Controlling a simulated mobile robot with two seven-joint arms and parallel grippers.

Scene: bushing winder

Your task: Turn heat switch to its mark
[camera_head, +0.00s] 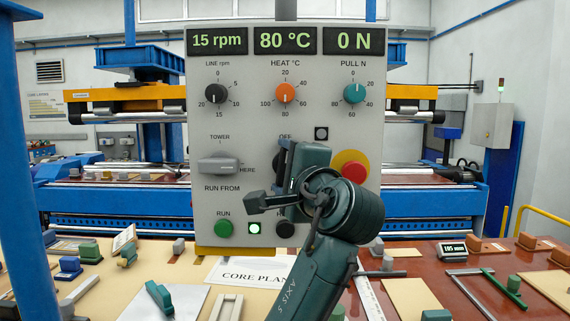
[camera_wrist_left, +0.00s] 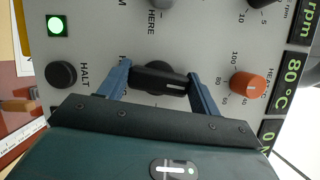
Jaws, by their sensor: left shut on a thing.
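The heat switch is a black bar knob (camera_wrist_left: 160,81) on the grey panel, with a white line on its end nearer the orange dial. In the head view it is mostly hidden behind my left gripper (camera_head: 287,166), below the OFF label. In the left wrist view my left gripper (camera_wrist_left: 161,84) is shut on the knob, one blue finger at each end of the bar. Part of a label beginning with H shows by one finger; the rest is hidden. The HEAT °C dial (camera_head: 285,93) is orange, and the display (camera_head: 286,41) above it reads 80 °C.
Close by are a grey RUN FROM selector (camera_head: 218,166), a red button (camera_head: 354,171) on yellow, a green RUN button (camera_head: 223,229), a lit green lamp (camera_head: 254,228) and a black HALT button (camera_wrist_left: 61,75). A dark lamp (camera_head: 321,134) sits beside OFF. Several items cover the table in front.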

